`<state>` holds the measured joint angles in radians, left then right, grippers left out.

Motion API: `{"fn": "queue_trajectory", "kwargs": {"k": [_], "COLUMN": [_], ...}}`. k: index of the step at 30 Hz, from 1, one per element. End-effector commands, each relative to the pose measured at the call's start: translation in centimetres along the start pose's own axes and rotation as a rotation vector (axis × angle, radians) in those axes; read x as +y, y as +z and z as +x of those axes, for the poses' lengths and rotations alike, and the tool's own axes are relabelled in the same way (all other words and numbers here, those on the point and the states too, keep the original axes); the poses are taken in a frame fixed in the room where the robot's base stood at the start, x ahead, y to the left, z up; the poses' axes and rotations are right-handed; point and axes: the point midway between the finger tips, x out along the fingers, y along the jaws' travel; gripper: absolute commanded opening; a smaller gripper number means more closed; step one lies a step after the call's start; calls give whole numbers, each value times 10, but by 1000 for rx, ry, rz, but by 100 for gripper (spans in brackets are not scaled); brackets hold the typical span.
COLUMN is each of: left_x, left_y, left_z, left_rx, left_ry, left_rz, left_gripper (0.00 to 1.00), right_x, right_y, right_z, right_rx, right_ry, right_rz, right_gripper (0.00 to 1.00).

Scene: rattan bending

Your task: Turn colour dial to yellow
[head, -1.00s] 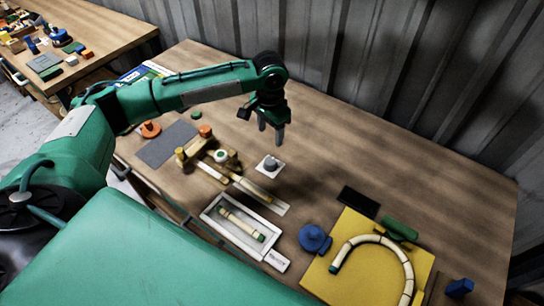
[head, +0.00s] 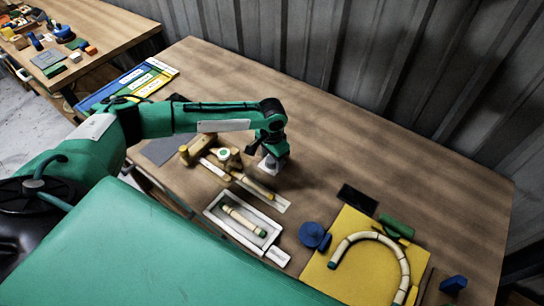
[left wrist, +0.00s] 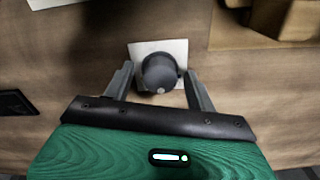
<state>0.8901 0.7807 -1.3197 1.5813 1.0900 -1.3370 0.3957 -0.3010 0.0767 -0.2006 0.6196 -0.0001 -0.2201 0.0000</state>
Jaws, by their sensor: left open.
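The colour dial (left wrist: 160,70) is a dark grey round knob on a white square plate (left wrist: 176,47), in the middle of the left wrist view. In the head view, the plate (head: 267,168) shows only partly, beneath my left gripper. My left gripper (left wrist: 160,84) is open, with one finger on either side of the knob. I cannot tell whether either finger touches it. No yellow marking shows on the dial, so its setting cannot be read. My right gripper is not in view.
A wooden jig (head: 203,148) stands left of the dial. A white tray (head: 212,213) with a rattan piece lies in front. A yellow board (head: 350,277) with a bent rattan arch is at the right. Striped books (head: 128,84) lie at the back left. The table behind the dial is clear.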

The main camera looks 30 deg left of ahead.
Motion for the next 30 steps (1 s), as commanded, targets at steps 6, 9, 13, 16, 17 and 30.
{"fn": "queue_trajectory", "kwargs": {"k": [6,9,13,16,17,30], "left_x": [0,0,0,0,0,0], "left_y": [0,0,0,0,0,0], "left_z": [0,0,0,-1,-1,-3], "left_rx": [0,-1,-1,-1,-1,-2], "left_ry": [0,0,0,0,0,1], "left_rz": [0,0,1,9,14,268], "left_gripper": [35,16,12,12,12,12], "right_x": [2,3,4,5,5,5], "right_y": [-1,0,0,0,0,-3], "right_z": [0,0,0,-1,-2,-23], "right_rx": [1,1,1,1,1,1], "right_ry": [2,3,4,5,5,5], "right_rz": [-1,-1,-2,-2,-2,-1], "right_gripper": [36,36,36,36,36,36]}}
